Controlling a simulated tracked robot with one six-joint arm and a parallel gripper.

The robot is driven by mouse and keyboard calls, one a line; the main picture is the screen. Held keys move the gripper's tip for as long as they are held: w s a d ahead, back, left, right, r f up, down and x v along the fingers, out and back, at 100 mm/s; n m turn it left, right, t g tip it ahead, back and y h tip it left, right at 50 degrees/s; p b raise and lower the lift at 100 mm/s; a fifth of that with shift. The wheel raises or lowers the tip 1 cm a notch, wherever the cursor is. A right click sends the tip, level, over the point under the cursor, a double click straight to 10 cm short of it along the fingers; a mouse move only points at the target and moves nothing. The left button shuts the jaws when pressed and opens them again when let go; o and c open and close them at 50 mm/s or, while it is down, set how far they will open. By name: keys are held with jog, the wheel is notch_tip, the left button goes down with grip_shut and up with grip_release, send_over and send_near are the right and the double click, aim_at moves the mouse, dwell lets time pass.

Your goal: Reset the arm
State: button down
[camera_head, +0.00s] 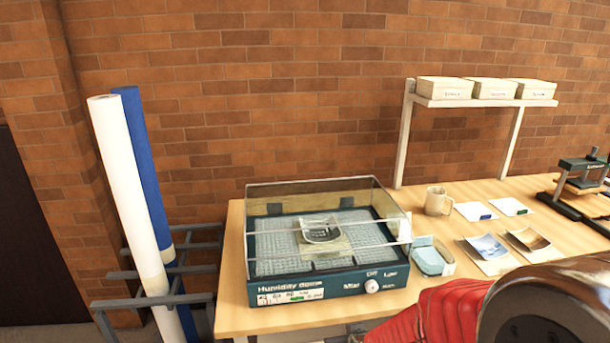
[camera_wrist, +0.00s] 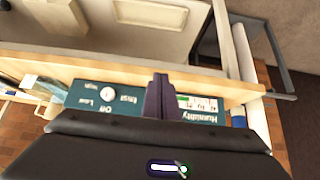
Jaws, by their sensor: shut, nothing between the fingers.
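My gripper (camera_wrist: 160,84) shows in the wrist view, with its dark fingers together and nothing between them. It is in front of the teal control panel of the humidity dome (camera_wrist: 130,97), whose lettering appears upside down there. I cannot tell how far apart they are. In the head view my arm (camera_head: 455,308), red and dark, enters at the lower right and my gripper is out of the picture. The humidity dome (camera_head: 295,288) stands on the wooden table with its clear cover over a curled photograph (camera_head: 320,232).
A shelf (camera_head: 485,102) with three boxes stands at the table's back. A mug (camera_head: 438,201), a blue sponge-like item (camera_head: 430,258), photographs (camera_head: 487,248) and a press (camera_head: 583,172) are on the table (camera_head: 233,300). White (camera_head: 125,180) and blue (camera_head: 148,170) rolls lean in a rack at left.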

jog(key=s+d+r+m+g, duration=0.1)
jog(key=s+d+r, duration=0.2)
jog(key=s+r, duration=0.6)
jog(key=s+d+r+g+h, duration=0.1)
jog(key=s+d+r, duration=0.2)
jog(key=s+r, duration=0.6)
jog(key=shift+s+r+m, duration=0.15)
jog(key=shift+r+m, duration=0.25)
jog(key=shift+r, duration=0.5)
jog(key=c, duration=2.5)
grip_release()
